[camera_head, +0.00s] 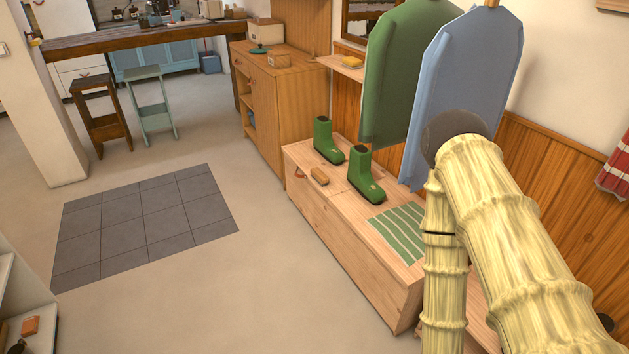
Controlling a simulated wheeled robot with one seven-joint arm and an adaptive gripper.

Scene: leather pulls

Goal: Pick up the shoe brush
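A small brown block that looks like the shoe brush (320,176) lies on the near left part of the wooden bench chest (350,237), in front of the green boots. It is small in the view, so its bristles are hard to make out. My arm, in a pale yellow ribbed cover, rises from the lower right, bends near the hanging coats and runs down past the bench's right end. My gripper is not in view.
Two green boots (364,177) stand behind the brush, with a striped green cloth (399,232) to the right. Green (400,75) and blue (458,85) coats hang above. A wooden cabinet (290,110) stands beyond the bench. The floor left of the bench is clear.

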